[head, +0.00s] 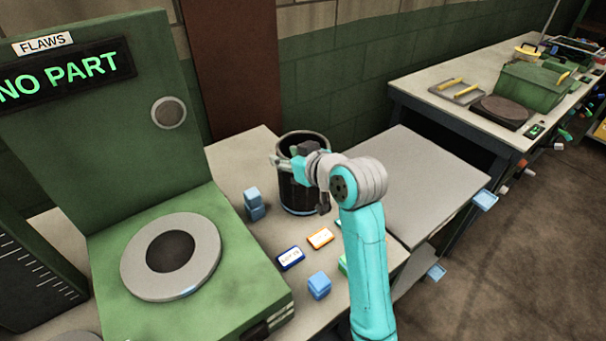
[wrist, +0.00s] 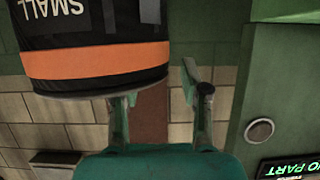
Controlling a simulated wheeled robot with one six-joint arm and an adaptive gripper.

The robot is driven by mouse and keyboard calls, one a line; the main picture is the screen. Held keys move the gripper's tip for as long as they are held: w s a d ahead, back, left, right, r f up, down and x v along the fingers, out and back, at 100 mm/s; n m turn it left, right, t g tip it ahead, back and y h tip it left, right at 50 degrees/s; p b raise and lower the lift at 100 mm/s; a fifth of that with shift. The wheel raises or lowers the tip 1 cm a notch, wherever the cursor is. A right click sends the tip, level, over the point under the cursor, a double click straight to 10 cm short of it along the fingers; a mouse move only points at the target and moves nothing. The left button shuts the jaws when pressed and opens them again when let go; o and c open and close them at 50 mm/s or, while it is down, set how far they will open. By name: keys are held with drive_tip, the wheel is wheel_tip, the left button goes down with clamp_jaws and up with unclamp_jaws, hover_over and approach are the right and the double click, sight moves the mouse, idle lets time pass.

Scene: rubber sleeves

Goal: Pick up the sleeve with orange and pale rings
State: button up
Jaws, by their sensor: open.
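I cannot make out a sleeve with orange and pale rings in either view. My gripper (head: 280,163) is at the dark bin (head: 298,195), by its upper left side in the head view. In the wrist view my gripper (wrist: 158,88) is open, with nothing seen between its fingers. A black container (wrist: 105,30) with an orange band and an upside-down "SMALL" label fills the upper left there, close to the left finger. I cannot tell whether gripper and container touch.
A green station (head: 110,250) with a round plate and "NO PART" display stands left. A grey surface (head: 415,180) at right is clear.

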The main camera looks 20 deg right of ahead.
clamp_jaws()
drive_tip(key=shift+r, duration=0.1)
